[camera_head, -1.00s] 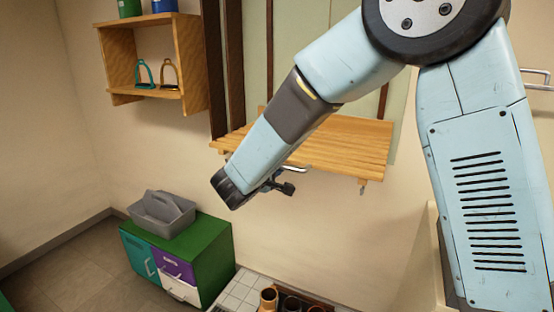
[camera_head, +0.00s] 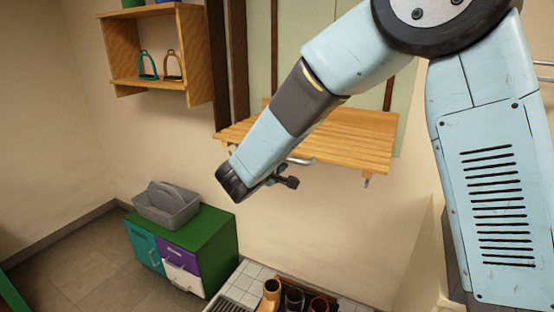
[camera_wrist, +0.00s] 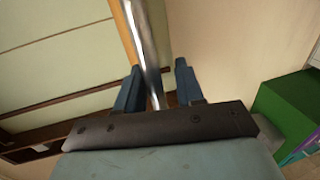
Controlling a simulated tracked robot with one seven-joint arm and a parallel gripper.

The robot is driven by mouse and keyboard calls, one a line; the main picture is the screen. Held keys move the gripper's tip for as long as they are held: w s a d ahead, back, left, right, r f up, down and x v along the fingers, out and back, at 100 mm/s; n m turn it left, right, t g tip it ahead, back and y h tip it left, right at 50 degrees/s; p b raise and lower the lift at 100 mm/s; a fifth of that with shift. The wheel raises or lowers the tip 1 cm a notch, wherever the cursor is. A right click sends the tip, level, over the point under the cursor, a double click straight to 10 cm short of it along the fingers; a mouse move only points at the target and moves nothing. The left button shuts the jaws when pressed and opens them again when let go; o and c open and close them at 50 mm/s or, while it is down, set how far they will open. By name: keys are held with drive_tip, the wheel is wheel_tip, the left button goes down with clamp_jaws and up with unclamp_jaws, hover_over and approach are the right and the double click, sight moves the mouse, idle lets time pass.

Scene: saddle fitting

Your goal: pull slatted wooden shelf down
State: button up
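The slatted wooden shelf (camera_head: 345,137) juts out from the wall in the head view and looks about level, with its slats facing up. A metal bar handle (camera_head: 300,160) shows at its front edge, partly hidden by my arm. My gripper (camera_head: 290,182) is just below and in front of that edge. In the wrist view, the metal bar (camera_wrist: 148,45) runs between the two fingers of my gripper (camera_wrist: 159,86). The fingers are apart, with a gap between the bar and the right finger. A strip of wood beside the bar appears to be the shelf's edge.
A wooden wall box (camera_head: 194,60) with two stirrups hangs at upper left. A green cabinet (camera_head: 220,238) with a grey tote (camera_head: 166,206) stands below left. Several cups stand on a tiled surface (camera_head: 240,284) at the bottom. Bare wall lies below the shelf.

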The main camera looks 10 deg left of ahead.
drive_tip(key=shift+s, duration=0.1)
drive_tip(key=v, duration=1.3)
drive_tip(key=shift+s, duration=0.3)
drive_tip(key=d+r+m+g+h, duration=0.2)
drive_tip(key=d+m+g, duration=0.2)
drive_tip(key=d, duration=1)
drive_tip(key=d+r+m+g+h, duration=0.2)
drive_tip(key=d+m+g, duration=0.15)
drive_tip(key=d, duration=1.05)
drive_tip(key=s+d+r+m+g+y, duration=0.2)
drive_tip(key=s+d+m+y, duration=0.5)
drive_tip(key=s+d, duration=0.6)
drive_tip(key=shift+s+d+m+y, duration=0.3)
drive_tip(key=shift+s+d+m, duration=0.15)
drive_tip(key=shift+d, duration=0.55)
